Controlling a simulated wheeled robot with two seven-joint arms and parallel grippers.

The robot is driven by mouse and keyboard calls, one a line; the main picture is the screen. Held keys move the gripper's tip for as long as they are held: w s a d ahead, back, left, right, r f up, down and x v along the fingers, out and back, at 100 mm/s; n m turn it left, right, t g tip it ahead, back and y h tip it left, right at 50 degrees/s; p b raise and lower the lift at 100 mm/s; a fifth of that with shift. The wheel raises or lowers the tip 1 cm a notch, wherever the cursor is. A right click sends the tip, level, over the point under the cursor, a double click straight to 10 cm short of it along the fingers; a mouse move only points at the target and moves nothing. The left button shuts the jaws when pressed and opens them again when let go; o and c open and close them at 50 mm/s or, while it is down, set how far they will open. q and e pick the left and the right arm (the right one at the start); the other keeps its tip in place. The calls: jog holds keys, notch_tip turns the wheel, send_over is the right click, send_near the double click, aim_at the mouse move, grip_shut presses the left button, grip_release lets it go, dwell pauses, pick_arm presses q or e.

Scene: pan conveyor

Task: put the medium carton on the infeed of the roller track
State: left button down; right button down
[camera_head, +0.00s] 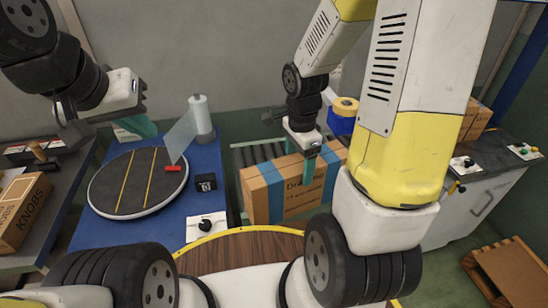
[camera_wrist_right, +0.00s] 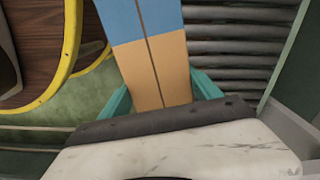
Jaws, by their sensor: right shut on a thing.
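The carton (camera_head: 290,197) is brown with blue tape bands and printing on its side. My right gripper (camera_head: 308,157) is over its top and shut on it. In the right wrist view the teal fingers (camera_wrist_right: 163,95) sit on both sides of the carton's top (camera_wrist_right: 165,72). The roller track (camera_head: 252,154) shows behind the carton; its grey rollers (camera_wrist_right: 235,42) lie to the right of the carton in the wrist view. I cannot tell whether the carton touches the track. My left gripper (camera_head: 140,126) is above the turntable's far side; its opening is unclear.
A blue tape dispenser (camera_head: 342,119) is behind the carton. A KNOBS box (camera_head: 22,208) is far left; a wooden pallet (camera_head: 511,275) is lower right.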

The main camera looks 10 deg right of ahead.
jog(key=shift+s+m, duration=0.7)
jog(key=shift+m, duration=0.3)
jog(key=shift+w, duration=0.25)
jog(key=w+f, duration=0.1)
jog(key=w, duration=0.7)
jog(key=w+f, duration=0.2)
jog(key=w, duration=0.7)
jog(key=shift+a+f, duration=0.25)
jog(key=shift+w+f, duration=0.1)
jog(key=shift+f, duration=0.05)
jog(key=shift+c, duration=0.7)
grip_release()
